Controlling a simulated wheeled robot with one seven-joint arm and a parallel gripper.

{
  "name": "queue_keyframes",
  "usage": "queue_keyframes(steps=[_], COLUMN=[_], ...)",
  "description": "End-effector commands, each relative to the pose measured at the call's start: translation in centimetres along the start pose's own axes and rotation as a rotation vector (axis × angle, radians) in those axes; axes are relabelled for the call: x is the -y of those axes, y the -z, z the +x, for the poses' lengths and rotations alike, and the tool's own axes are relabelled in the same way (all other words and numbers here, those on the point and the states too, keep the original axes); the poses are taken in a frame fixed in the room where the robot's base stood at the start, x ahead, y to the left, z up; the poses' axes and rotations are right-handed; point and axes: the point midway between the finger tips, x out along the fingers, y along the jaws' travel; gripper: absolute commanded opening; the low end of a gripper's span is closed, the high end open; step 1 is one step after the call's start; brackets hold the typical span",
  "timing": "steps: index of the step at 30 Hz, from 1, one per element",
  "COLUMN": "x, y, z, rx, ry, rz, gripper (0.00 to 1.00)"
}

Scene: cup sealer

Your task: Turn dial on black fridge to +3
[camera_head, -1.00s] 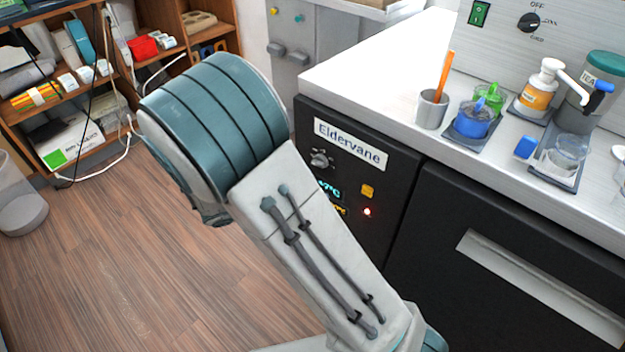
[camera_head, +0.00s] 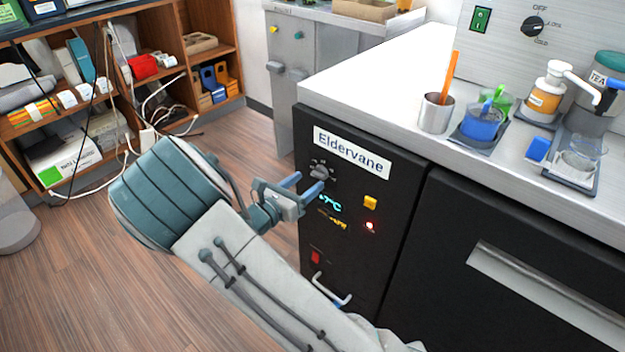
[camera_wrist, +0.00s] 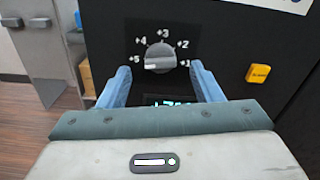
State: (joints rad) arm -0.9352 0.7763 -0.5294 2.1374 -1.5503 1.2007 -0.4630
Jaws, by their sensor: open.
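The black fridge (camera_head: 345,240), labelled "Eldervane", has a grey round dial (camera_head: 320,171) at the upper left of its control panel. In the wrist view the dial (camera_wrist: 160,57) has marks from +5 at left over +3 at top to +1 at right. A pale bar shows on the knob's lower left; which mark it points at is unclear. My gripper (camera_head: 304,185) is open and empty in front of the panel, just below the dial. In the wrist view my blue fingertips (camera_wrist: 160,72) stand left and right of the dial, apart from it.
A lit display (camera_head: 330,204), a yellow button (camera_head: 370,202) and a red light sit below and right of the dial. A red switch (camera_head: 315,257) and a handle (camera_head: 332,290) are lower. The counter (camera_head: 395,75) above holds cups and a pump bottle (camera_head: 545,92).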

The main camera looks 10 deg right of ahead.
Motion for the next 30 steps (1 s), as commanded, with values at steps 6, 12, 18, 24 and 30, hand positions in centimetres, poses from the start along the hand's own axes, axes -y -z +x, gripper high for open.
queue_keyframes(steps=[6,12,18,24,30], x=[0.0,0.0,0.0,0.0,0.1], y=[0.1,0.0,0.0,0.0,0.0], z=[2.9,3.6,3.6,3.6,3.6], rx=[-0.001,-0.001,-0.001,-0.001,-0.002], ry=[0.001,0.000,0.001,0.001,0.001], rz=[-0.001,0.000,0.000,0.000,0.008], gripper=[0.59,0.59,0.59,0.14,0.14])
